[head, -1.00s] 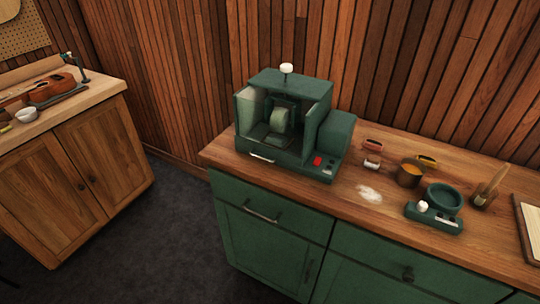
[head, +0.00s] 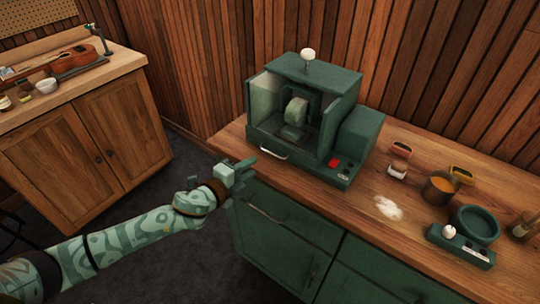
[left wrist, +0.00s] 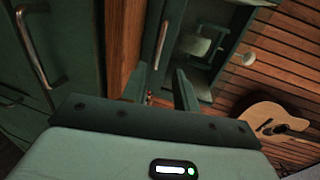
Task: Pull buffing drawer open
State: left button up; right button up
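The green buffing machine (head: 305,110) stands on the wooden counter. A shallow drawer front with a silver bar handle (head: 274,154) is at its lower front and looks shut. My left gripper (head: 246,170) is just left of and in front of that handle, near the counter's front edge. In the left wrist view its two fingers (left wrist: 160,88) are apart with nothing between them. The silver handle (left wrist: 161,44) lies beyond the fingertips there, not touched. My right gripper is in neither view.
The green cabinet below has its own drawer with a bar handle (head: 266,215), close under my left arm. A red-topped jar (head: 399,160), an orange-filled cup (head: 440,186) and a green bowl device (head: 468,235) stand right of the machine. A wooden cabinet (head: 90,150) is at left.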

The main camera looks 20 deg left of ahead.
pick_arm(q)
jog(key=b+x, duration=0.1)
jog(key=x, duration=0.7)
jog(key=shift+w+d+f+b, duration=0.15)
jog(key=shift+w+b, duration=0.1)
jog(key=shift+b, duration=0.15)
jog(key=shift+w, duration=0.4)
grip_shut()
